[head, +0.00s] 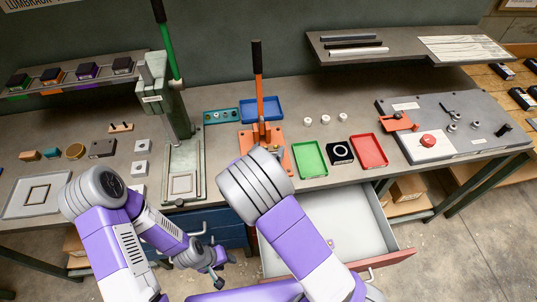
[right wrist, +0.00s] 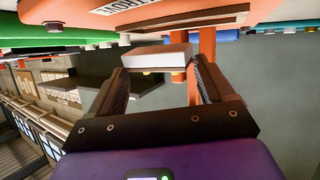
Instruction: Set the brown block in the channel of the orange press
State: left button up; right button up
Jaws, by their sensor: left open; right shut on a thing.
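The orange press (head: 277,137) with its upright lever stands mid-bench in the head view, its front hidden by my right arm. In the right wrist view its labelled orange body (right wrist: 75,22) fills the top, with a thin brown strip (right wrist: 200,19) on it; I cannot tell whether this is the channel. My left gripper (head: 216,276) is open and empty, low in front of the bench.
A green press (head: 165,100) stands left of the orange one. A blue tray (head: 262,109) lies behind it. A green tray (head: 309,160), a black ring plate (head: 341,152) and a red tray (head: 369,150) lie to its right. An open drawer (head: 375,225) juts out below.

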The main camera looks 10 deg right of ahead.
jog(key=shift+w+f, duration=0.1)
jog(key=shift+f, duration=0.8)
jog(key=o, duration=1.1)
